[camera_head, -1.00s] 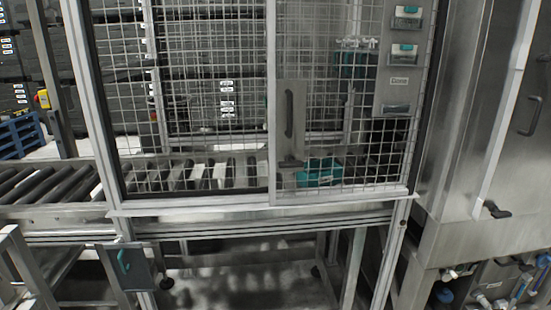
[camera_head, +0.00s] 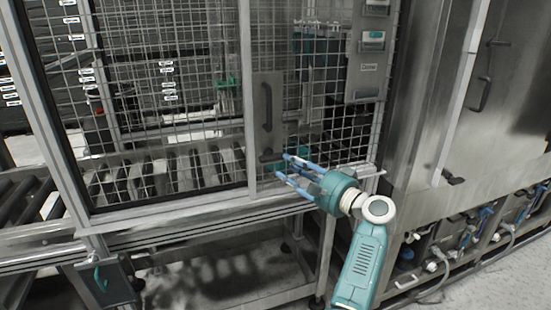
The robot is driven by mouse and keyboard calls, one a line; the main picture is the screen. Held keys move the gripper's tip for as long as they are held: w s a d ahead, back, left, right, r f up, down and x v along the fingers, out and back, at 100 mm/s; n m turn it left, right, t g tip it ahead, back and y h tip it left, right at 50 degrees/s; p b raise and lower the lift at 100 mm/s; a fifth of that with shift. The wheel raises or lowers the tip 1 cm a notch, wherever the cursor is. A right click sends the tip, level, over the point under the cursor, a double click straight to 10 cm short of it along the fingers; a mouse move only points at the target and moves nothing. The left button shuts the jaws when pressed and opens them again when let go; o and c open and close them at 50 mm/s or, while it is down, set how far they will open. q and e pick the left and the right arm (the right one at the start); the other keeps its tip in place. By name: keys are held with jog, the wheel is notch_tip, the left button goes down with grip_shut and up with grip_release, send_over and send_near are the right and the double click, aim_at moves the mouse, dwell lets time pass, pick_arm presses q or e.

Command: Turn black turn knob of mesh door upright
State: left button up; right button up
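The mesh door (camera_head: 165,120) fills the middle of the view and looks closed. On its metal plate is a long black vertical handle (camera_head: 267,105). Just below it is the small black turn knob (camera_head: 268,156), which seems to lie sideways, though it is small and hard to make out. My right gripper (camera_head: 281,165) comes in from the lower right with its fingers apart and pointing left. Its fingertips are close to the right of the knob; I cannot tell whether they touch it. My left gripper is not in view.
A steel cabinet (camera_head: 430,90) with a handle stands on the right, with pipes and hoses below it. A roller conveyor (camera_head: 170,172) runs behind the mesh. A metal frame rail (camera_head: 190,217) crosses below the door. A dark box (camera_head: 108,283) hangs at lower left.

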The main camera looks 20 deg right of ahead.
aim_at(271, 156)
jog(key=p+x, duration=0.1)
jog(key=x, duration=0.5)
jog(key=shift+a, duration=0.15)
jog(key=shift+c, duration=0.3)
grip_shut()
